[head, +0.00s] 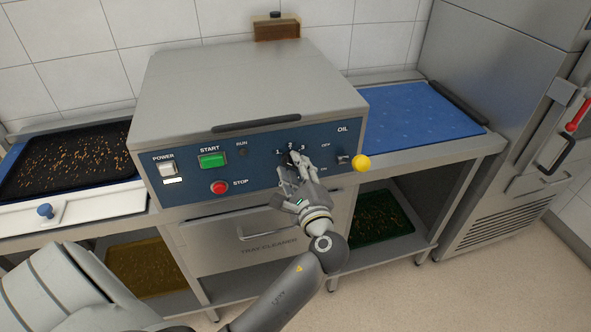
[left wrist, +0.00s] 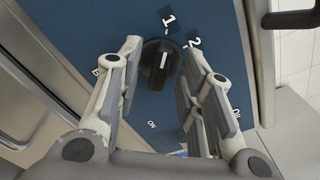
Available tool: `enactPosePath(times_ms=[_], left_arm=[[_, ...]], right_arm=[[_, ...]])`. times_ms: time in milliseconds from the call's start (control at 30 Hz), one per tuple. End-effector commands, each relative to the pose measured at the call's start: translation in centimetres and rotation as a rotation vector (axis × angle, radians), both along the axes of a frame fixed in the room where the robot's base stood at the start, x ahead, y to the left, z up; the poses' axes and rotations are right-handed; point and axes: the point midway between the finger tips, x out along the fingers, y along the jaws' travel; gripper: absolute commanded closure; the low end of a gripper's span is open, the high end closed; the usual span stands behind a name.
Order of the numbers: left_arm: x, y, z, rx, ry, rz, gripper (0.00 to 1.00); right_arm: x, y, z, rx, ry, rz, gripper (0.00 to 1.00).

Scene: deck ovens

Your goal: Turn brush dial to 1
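The black brush dial (left wrist: 160,63) sits on the blue panel in the left wrist view, with a white line on its face. The line is nearly upright in that picture and points roughly toward the printed 1 (left wrist: 168,20); the 2 (left wrist: 195,43) is to its right. My left gripper (left wrist: 160,58) is open, with a finger on each side of the dial. Gaps seem to show, but I cannot tell about contact deeper in. In the head view my left gripper (head: 289,166) is at the panel and hides most of the dial. My right gripper is not in view.
A seed-strewn dark tray (head: 70,158) is left; a blue surface (head: 415,112) is right.

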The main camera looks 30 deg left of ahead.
Motion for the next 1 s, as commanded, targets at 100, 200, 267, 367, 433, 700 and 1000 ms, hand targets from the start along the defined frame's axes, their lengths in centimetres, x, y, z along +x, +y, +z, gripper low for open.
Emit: enactPosePath(times_ms=[100, 200, 267, 367, 433, 700, 1000], left_arm=[[0.0, 0.0, 0.0, 0.001, 0.001, 0.0, 0.65], [-0.1, -0.2, -0.1, 0.0, 0.001, -0.001, 0.65], [-0.4, -0.6, -0.1, 0.0, 0.002, -0.002, 0.65], [-1.4, -1.7, -0.2, -0.002, 0.004, -0.002, 0.65], [-2.3, -2.8, -0.2, -0.004, 0.004, -0.002, 0.65], [-6.0, -7.0, -0.1, -0.003, 0.004, -0.001, 0.65], [-7.8, -9.1, 0.0, 0.0, 0.0, 0.0, 0.65]], right_arm=[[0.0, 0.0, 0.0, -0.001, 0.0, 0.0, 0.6], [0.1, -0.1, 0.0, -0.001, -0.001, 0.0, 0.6], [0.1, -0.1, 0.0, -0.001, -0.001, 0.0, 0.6], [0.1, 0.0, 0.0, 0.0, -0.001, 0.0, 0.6], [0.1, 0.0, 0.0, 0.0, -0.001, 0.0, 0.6], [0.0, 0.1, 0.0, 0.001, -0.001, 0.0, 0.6], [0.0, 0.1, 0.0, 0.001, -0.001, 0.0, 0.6]])
